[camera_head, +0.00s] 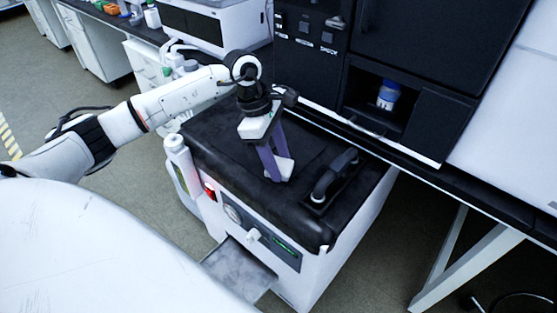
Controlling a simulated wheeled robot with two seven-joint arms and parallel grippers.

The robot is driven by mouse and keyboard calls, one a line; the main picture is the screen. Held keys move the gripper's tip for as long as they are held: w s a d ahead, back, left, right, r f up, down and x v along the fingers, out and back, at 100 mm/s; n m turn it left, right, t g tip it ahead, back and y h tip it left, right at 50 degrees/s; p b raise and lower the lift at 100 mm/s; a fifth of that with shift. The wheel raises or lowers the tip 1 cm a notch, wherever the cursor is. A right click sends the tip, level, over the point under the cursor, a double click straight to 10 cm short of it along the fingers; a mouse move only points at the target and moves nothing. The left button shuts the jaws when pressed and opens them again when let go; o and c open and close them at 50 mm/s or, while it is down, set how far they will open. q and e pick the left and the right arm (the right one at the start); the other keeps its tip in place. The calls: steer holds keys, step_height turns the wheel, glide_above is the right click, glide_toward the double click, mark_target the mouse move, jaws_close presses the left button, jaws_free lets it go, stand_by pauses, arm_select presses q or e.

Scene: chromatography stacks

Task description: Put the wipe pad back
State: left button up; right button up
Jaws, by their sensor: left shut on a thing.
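My left gripper (272,164) reaches down over the black top of a white bench machine, its purple fingers shut on a small white pad, which looks like the wipe pad (284,167). The pad is just above or on the black top; I cannot tell whether it touches. The fingers hide part of it. My right gripper is not in view.
The white machine's black top (215,140) has a raised black handle (333,174) right of the pad. A grey tray (238,270) sticks out at its lower front. Behind stands a tall black instrument (425,35) with a blue-capped bottle (388,97) in its recess.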

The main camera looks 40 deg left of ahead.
arm_select(q)
steer(key=shift+f, duration=0.15)
steer(key=shift+f, duration=0.15)
steer(key=o, duration=0.9)
steer(key=shift+o, duration=0.2)
steer(key=v, duration=1.2)
steer(key=shift+r+p, duration=0.2)
steer(key=shift+p, duration=0.1)
